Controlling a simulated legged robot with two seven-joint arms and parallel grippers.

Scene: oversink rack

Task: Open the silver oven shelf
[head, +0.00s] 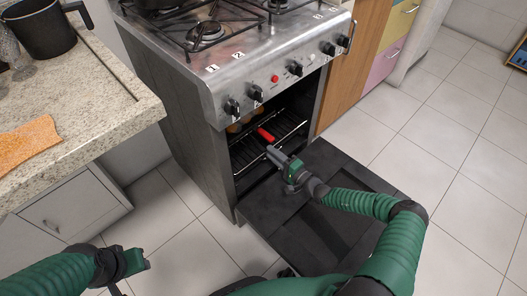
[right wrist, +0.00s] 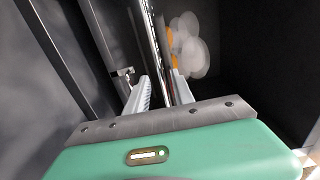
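The silver oven shelf (head: 292,134) is a wire rack inside the oven (head: 180,120), whose dark door (head: 330,225) is folded down. My right gripper (head: 272,152) reaches over the door to the shelf's front edge. In the right wrist view, my right gripper's two pale fingers (right wrist: 160,92) stand apart, with a thin silver bar (right wrist: 155,45) of the shelf running between them; contact cannot be told. My left gripper (head: 137,262) hangs at the lower left, away from the oven, and its finger opening is not clear.
A red piece (head: 265,135) shows at the shelf near my right fingers. Round pale and orange items (right wrist: 188,45) lie beyond the bar. The stone counter (head: 100,110) stands left of the oven, a wooden cabinet (head: 355,60) right. The tiled floor at right is clear.

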